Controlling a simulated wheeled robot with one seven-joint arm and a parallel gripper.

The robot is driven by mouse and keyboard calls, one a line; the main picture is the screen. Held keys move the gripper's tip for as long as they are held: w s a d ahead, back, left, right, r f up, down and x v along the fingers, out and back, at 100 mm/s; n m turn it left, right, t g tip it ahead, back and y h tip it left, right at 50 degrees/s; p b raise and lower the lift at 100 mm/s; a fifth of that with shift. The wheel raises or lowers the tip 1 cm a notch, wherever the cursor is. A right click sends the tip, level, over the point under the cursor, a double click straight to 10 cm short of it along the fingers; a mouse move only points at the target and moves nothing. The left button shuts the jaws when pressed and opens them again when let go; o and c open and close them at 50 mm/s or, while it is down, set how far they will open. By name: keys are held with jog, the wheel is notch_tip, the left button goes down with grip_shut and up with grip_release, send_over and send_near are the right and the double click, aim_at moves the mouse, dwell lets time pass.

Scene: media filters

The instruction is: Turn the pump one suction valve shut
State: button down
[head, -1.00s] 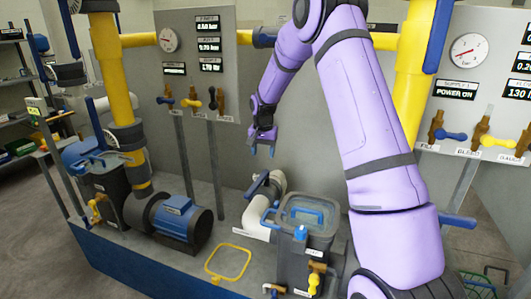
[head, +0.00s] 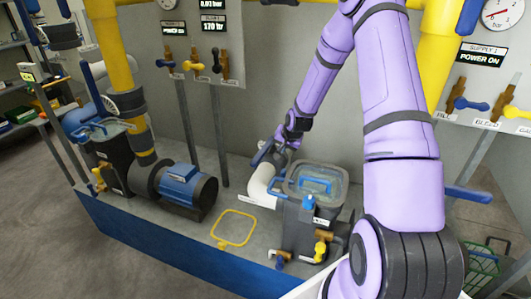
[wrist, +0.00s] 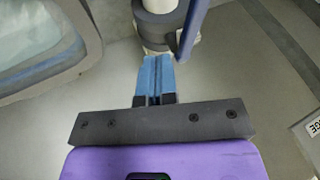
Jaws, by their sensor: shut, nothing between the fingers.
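The suction valve has a blue lever (head: 262,153) on top of a white elbow pipe (head: 262,185), beside a grey strainer pot. In the wrist view the lever (wrist: 192,28) stands just right of and beyond my fingertips, over a grey round valve body (wrist: 160,22). My gripper (wrist: 154,62) has its blue fingers pressed together, with nothing between them. The fingertips are close beside the lever's near end; whether they touch cannot be told. In the head view my gripper (head: 283,147) is small and partly merges with the valve, so its fingers are unclear.
The strainer pot (head: 318,172) with a clear lid stands right of the pipe; its rim (wrist: 90,45) fills the upper left of the wrist view. A blue motor pump (head: 180,186) and yellow ring handle (head: 234,228) are left. A grey panel wall (head: 285,80) stands behind.

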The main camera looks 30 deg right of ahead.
aim_at(263, 151)
jog(key=w+a+f+t, duration=0.1)
jog(key=w+f, duration=0.7)
jog(key=f, duration=0.1)
jog(key=shift+w+a, duration=0.2)
jog(key=shift+w, duration=0.1)
dwell(0.3)
jog(key=shift+w+a+f+m, duration=0.1)
jog(key=shift+w+a+m, duration=0.05)
jog(key=shift+m, duration=0.15)
